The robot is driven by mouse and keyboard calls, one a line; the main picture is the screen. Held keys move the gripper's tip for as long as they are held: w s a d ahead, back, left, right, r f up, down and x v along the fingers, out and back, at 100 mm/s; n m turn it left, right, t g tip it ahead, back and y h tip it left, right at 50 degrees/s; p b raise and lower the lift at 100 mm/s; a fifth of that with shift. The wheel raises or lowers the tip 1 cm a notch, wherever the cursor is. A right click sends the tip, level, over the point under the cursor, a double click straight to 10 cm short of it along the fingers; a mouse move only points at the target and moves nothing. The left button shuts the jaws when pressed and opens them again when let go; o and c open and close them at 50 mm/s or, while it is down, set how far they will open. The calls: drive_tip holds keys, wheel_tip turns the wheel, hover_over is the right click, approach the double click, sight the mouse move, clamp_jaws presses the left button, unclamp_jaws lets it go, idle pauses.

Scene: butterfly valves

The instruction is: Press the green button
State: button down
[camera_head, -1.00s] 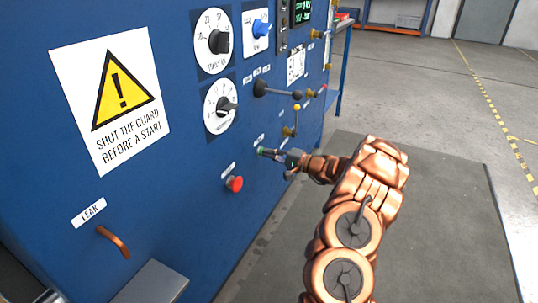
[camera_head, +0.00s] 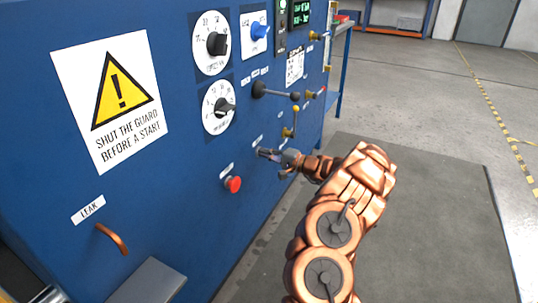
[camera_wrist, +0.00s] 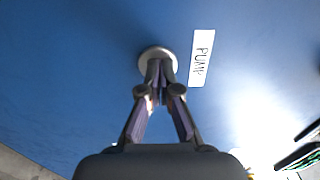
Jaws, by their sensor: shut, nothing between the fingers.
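My gripper (camera_head: 267,154) is shut and empty, with its fingertips at the blue panel (camera_head: 190,160) in the head view. In the wrist view the closed fingertips (camera_wrist: 160,68) lie over a round grey bezel (camera_wrist: 150,53) beside a label reading PUMP (camera_wrist: 202,58). No green cap shows in the wrist or head view now; the fingers hide the middle of the bezel. The tips look to be touching or very close to it; I cannot tell whether the button is pushed in.
A red button (camera_head: 232,184) sits lower left of my gripper. A yellow-knobbed lever (camera_head: 291,124), a black-knobbed lever (camera_head: 275,91) and dials (camera_head: 219,108) are above. A copper handle (camera_head: 112,239) and grey ledge (camera_head: 147,281) are lower left. Open floor (camera_head: 410,220) lies right.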

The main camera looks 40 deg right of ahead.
drive_tip(key=p+v, duration=0.3)
drive_tip(key=v, duration=1)
drive_tip(key=shift+s+d, duration=0.3)
